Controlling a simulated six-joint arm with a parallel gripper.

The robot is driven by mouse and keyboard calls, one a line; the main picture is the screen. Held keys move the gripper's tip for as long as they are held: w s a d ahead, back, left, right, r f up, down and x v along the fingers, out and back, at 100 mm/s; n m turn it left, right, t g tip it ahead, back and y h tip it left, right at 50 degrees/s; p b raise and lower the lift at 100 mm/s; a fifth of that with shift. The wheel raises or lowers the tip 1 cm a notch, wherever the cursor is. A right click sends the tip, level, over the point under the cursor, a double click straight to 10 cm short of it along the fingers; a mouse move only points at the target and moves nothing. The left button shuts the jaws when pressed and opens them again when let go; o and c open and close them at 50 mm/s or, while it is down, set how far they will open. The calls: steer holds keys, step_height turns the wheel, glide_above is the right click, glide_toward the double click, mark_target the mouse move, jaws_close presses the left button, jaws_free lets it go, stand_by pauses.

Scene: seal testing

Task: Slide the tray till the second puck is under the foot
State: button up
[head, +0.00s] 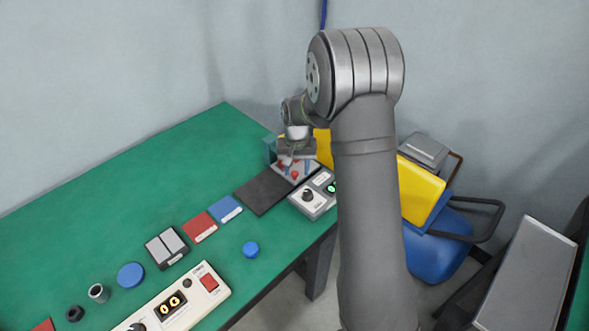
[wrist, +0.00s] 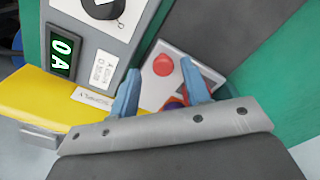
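A light grey tray-like plate (wrist: 150,90) lies under my gripper, and it also shows small in the head view (head: 298,181). A round red piece (wrist: 163,65) sits on it beyond my fingers. A second red-orange piece (wrist: 173,102), with dark blue by it, shows low between the fingers and is partly hidden by my gripper. My gripper (wrist: 160,88) has its two blue fingers spread apart, pointing down over the plate; it also shows at the far table end in the head view (head: 294,165). I cannot make out the foot or which puck is second.
A grey box with a knob and green display (head: 315,194) stands beside the plate. A dark mat (head: 262,190) lies left of it. Blue (head: 229,209) and red (head: 200,227) pads, a double grey block (head: 166,247) and a cream switch panel (head: 180,305) sit nearer. The table's back left is clear.

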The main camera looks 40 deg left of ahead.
steer(key=shift+s, duration=0.1)
step_height(320, 180, up, 18)
steer(key=shift+f, duration=0.25)
steer(key=shift+f, duration=0.1)
stand_by(0.7)
step_height(320, 180, down, 17)
steer(key=shift+s+f, duration=0.1)
steer(key=shift+f, duration=0.1)
stand_by(0.4)
steer(key=shift+r, duration=0.1)
